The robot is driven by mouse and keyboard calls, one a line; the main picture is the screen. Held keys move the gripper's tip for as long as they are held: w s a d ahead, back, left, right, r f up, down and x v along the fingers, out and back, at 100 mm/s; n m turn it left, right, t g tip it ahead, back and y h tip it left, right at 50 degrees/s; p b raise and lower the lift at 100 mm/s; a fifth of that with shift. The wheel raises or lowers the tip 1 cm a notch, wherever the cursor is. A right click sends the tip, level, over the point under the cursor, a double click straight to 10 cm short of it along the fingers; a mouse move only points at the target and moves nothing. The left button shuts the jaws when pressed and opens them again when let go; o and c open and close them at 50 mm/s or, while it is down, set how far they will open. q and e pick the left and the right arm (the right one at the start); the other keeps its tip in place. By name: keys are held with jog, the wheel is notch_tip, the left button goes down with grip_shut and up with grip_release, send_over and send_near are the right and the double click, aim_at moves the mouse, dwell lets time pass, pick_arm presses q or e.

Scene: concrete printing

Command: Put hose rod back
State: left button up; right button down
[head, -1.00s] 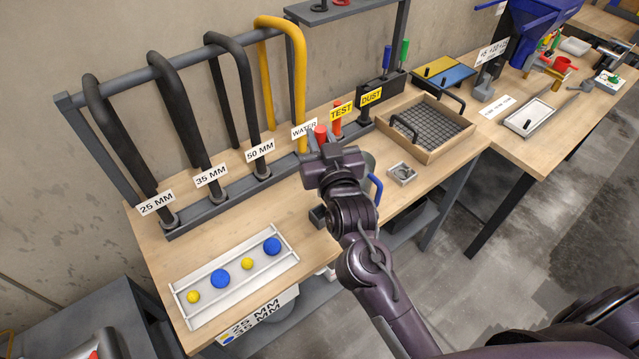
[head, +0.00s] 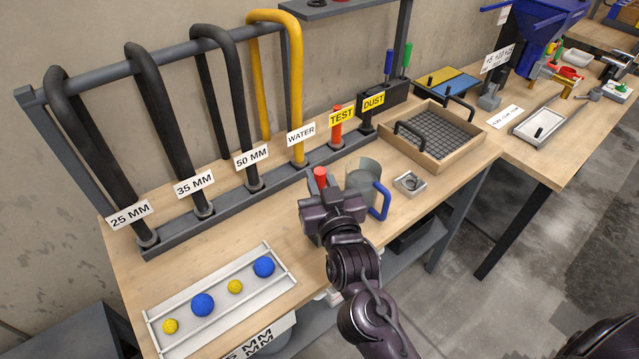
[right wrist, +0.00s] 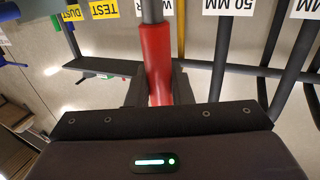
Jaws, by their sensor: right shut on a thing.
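My right gripper (head: 325,195) is shut on a red-handled rod (head: 320,177), over the bench in front of the rack. In the right wrist view, the red handle (right wrist: 156,60) sits between the fingers, and a grey shaft (right wrist: 152,10) runs on from it to the picture's top edge. The rod's far end is hidden. The grey rack (head: 225,197) carries black hoses over 25 MM, 35 MM and 50 MM labels, and a yellow hose (head: 296,90) at WATER. Another red rod (head: 336,132) stands upright at the TEST label (head: 342,116). My left gripper is out of view.
A clear jug with a blue handle (head: 381,201) stands just right of my right gripper. A small white dish (head: 409,183) and a wooden sieve tray (head: 463,155) are farther right. A white tray with blue and yellow balls (head: 216,311) lies front left.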

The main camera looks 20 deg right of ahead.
jog(key=shift+s+r, duration=0.1)
jog(key=shift+s, duration=0.1)
jog(key=c, duration=1.3)
grip_release()
jog(key=shift+w+f, duration=0.1)
jog(key=shift+f, duration=0.1)
jog(key=shift+r, duration=0.2)
jog(key=shift+s, duration=0.3)
jog(key=s+p, duration=0.3)
jog(key=s, duration=0.8)
jog(key=shift+s+a, duration=0.25)
